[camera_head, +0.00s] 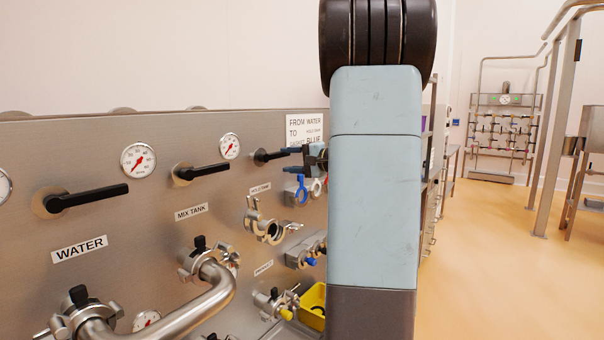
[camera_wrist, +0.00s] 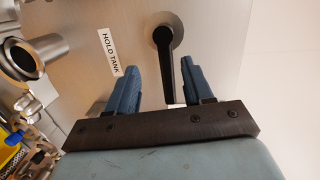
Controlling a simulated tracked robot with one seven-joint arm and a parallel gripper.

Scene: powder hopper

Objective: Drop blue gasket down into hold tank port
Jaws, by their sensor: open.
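The hold tank port (camera_head: 268,230) is an open metal pipe end with a loose clamp, left of and below the gasket; the port also shows at the left edge of the wrist view (camera_wrist: 22,60). My gripper (camera_wrist: 160,87) is open and empty, its blue fingers either side of a black valve handle (camera_wrist: 165,55). In the head view my gripper (camera_head: 292,160) is just above the gasket, partly hidden by my arm.
The HOLD TANK label (camera_wrist: 110,52) is beside the left finger. A curved steel pipe (camera_head: 205,300) and black valve handles (camera_head: 90,197) stick out from the panel. A yellow bin (camera_head: 312,305) sits below. The floor at right (camera_head: 480,260) is clear.

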